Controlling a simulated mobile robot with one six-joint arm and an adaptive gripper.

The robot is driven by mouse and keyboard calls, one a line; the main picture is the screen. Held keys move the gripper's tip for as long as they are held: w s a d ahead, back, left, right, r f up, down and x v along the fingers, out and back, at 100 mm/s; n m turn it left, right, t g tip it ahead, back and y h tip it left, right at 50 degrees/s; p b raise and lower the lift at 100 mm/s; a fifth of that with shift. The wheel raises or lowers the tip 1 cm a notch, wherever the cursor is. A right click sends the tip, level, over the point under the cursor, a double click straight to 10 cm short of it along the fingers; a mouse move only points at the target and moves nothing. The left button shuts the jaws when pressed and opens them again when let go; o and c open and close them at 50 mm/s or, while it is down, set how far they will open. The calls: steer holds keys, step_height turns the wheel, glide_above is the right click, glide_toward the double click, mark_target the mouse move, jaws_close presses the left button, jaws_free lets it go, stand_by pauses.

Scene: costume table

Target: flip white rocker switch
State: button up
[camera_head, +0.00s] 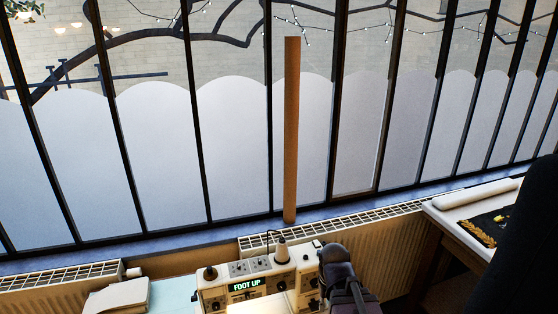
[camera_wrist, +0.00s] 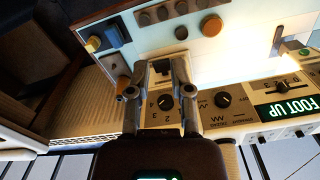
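The white sewing machine (camera_head: 262,278) stands at the bottom of the head view, with a lit "FOOT UP" display. Its control panel (camera_wrist: 235,115) fills the middle of the wrist view. My gripper (camera_wrist: 159,66) has its two fingers apart, reaching over the panel's edge. A small pale and black part (camera_wrist: 163,70) shows between the fingertips; I cannot tell whether it is the white rocker switch or whether the fingers touch it. In the head view my gripper is a dark shape at the machine's right end, its fingertips hidden.
A spool (camera_head: 281,252) stands on the machine. Dials (camera_wrist: 222,100) sit close to my fingers. A radiator (camera_head: 400,250) and windows are behind. A wooden post (camera_head: 291,130) rises there. A table (camera_head: 450,228) with a white roll is at right.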

steer(key=shift+o, duration=0.8)
steer(key=n+t+y+p, duration=0.1)
steer(key=n+t+p, duration=0.25)
steer(key=p, duration=0.85)
glide_toward(316, 242)
steer(key=s+v, duration=0.1)
steer(key=v, duration=0.4)
steer(key=shift+d+m+t, duration=0.15)
steer(key=shift+m+t, duration=0.2)
steer(key=shift+t, duration=0.1)
steer(key=b+x, duration=1.2)
steer(key=x, duration=0.1)
steer(key=shift+w+f+b, duration=0.15)
steer(key=shift+f+b, duration=0.2)
jaws_close()
